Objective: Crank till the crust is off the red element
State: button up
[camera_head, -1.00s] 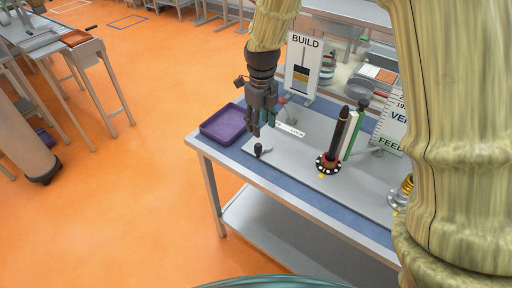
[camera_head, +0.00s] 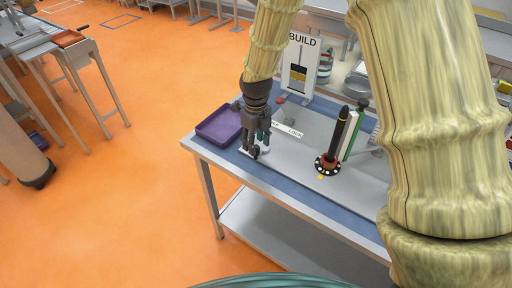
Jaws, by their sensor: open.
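My gripper (camera_head: 256,143) points down over the left front of the grey plate, open. Its fingers are at the small black crank knob (camera_head: 254,152), which they partly hide; I cannot tell whether they touch it. To the right, a tall dark pointed rod (camera_head: 341,128) stands upright in a red element (camera_head: 328,160) on a black base with white dots. Any crust on the red element is too small to make out.
A purple tray (camera_head: 219,125) sits at the table's left corner. A BUILD gauge board (camera_head: 300,65) stands behind the plate, and a white label (camera_head: 289,131) lies on it. My own arm hides the table's right side. The plate between crank and rod is clear.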

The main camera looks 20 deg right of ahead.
aim_at(261, 147)
jog(key=shift+f+p, duration=0.5)
jog(key=shift+f, duration=1.5)
grip_shut()
